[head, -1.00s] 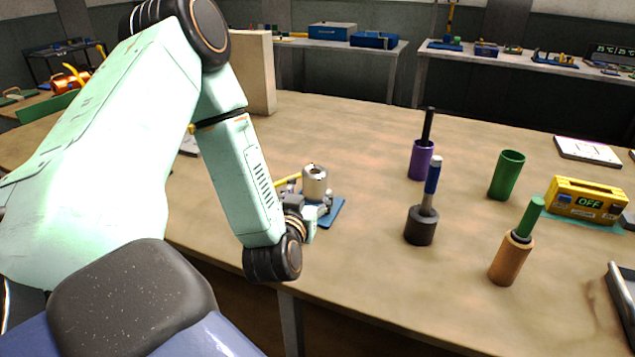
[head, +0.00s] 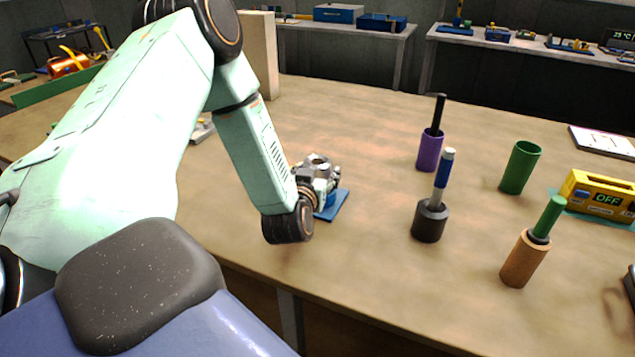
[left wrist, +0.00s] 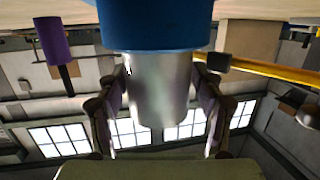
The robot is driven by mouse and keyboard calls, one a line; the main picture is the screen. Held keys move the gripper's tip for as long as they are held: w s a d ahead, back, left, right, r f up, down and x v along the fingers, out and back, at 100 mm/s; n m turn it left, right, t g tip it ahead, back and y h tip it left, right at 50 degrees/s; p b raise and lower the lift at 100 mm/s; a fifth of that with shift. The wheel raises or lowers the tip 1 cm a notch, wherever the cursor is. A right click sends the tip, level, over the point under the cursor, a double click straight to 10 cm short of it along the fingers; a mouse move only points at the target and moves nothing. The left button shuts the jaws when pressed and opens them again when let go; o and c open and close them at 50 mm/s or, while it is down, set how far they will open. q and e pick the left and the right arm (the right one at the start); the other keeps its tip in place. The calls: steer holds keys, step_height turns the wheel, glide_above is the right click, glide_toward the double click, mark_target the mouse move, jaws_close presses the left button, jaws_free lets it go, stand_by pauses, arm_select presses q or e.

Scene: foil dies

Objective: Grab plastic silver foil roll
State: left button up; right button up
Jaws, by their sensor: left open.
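The silver foil roll (left wrist: 160,88) stands on a blue round base (left wrist: 155,25), seen upside down in the left wrist view. My left gripper (left wrist: 160,115) is open, with one finger on each side of the roll and gaps showing between. In the head view the left gripper (head: 319,172) is over the blue mat (head: 334,206) and hides most or all of the roll. Whether a finger touches the roll cannot be told. My right gripper is out of view.
To the right stand a purple cup (head: 429,152) with a black stick, a dark grey holder (head: 430,222) with a blue-and-silver tool, an orange-brown holder (head: 525,260), a green cup (head: 520,168) and a yellow box (head: 598,195). The table between mat and holders is clear.

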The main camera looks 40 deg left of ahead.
arm_select(q)
steer(key=shift+s+d+r, duration=0.25)
steer(key=shift+d+r, duration=0.05)
steer(key=shift+r, duration=0.2)
steer(key=shift+w+a+f, duration=0.35)
steer(key=shift+w+f, duration=0.05)
steer(key=shift+f, duration=0.05)
steer(key=c, duration=0.4)
steer(key=shift+s+d+r, duration=0.2)
steer(key=shift+d+r, duration=0.05)
steer(key=c, duration=0.4)
steer(key=shift+w+a+f, duration=0.1)
steer(key=shift+a, duration=0.05)
steer(key=c, duration=0.3)
